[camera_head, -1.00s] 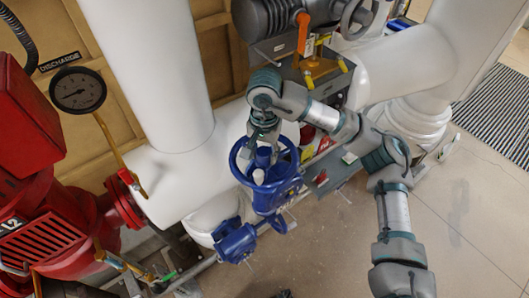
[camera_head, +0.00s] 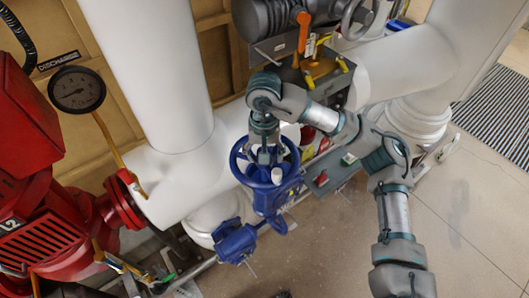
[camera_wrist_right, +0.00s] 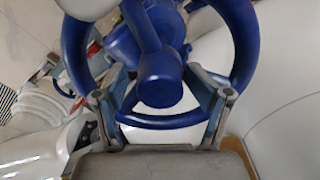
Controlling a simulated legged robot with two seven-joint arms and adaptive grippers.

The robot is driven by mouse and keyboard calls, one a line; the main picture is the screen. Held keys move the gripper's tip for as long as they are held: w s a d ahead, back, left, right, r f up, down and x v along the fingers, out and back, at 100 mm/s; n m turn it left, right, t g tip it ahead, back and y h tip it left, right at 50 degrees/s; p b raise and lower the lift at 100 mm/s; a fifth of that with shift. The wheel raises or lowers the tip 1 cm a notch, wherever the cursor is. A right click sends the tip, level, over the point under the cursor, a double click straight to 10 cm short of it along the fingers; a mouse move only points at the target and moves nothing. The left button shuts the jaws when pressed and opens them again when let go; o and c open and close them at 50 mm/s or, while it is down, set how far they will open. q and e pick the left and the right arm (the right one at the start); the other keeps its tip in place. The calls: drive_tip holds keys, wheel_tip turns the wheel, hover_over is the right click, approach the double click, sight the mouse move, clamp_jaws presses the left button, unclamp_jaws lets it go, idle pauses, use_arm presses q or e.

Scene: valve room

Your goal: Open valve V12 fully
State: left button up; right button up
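A blue valve with a blue handwheel (camera_head: 238,172) stands in the middle of the head view; no V12 label is readable. A pale knob (camera_head: 277,175) shows at the wheel's near side. My right gripper (camera_head: 268,158) points down over the wheel, partly covering its hub and spokes. In the right wrist view, the gripper (camera_wrist_right: 162,100) has its two fingers wide apart. The wheel's rim (camera_wrist_right: 160,122) passes between them, close to both, and the round hub (camera_wrist_right: 160,80) is just beyond. Contact cannot be told. My left gripper is not in view.
A red pump (camera_head: 50,225) and a pressure gauge (camera_head: 77,90) stand at left. A thick white pipe (camera_head: 155,75) rises behind the wheel. Open floor (camera_head: 370,260) lies at the front right.

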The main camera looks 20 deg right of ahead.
drive_tip(key=shift+r, duration=0.1)
wheel_tip(320, 180, up, 7)
drive_tip(key=p, duration=0.5)
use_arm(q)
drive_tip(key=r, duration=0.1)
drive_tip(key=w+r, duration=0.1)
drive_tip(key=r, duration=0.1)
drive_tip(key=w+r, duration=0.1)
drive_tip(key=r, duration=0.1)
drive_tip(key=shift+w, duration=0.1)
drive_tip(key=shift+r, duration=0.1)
use_arm(e)
drive_tip(key=shift+w, duration=0.1)
drive_tip(key=m+p, duration=0.1)
drive_tip(key=m, duration=0.5)
drive_tip(key=shift+m, duration=0.4)
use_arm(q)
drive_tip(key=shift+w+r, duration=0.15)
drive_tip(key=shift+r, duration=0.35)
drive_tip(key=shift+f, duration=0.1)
use_arm(e)
drive_tip(key=shift+f, duration=0.3)
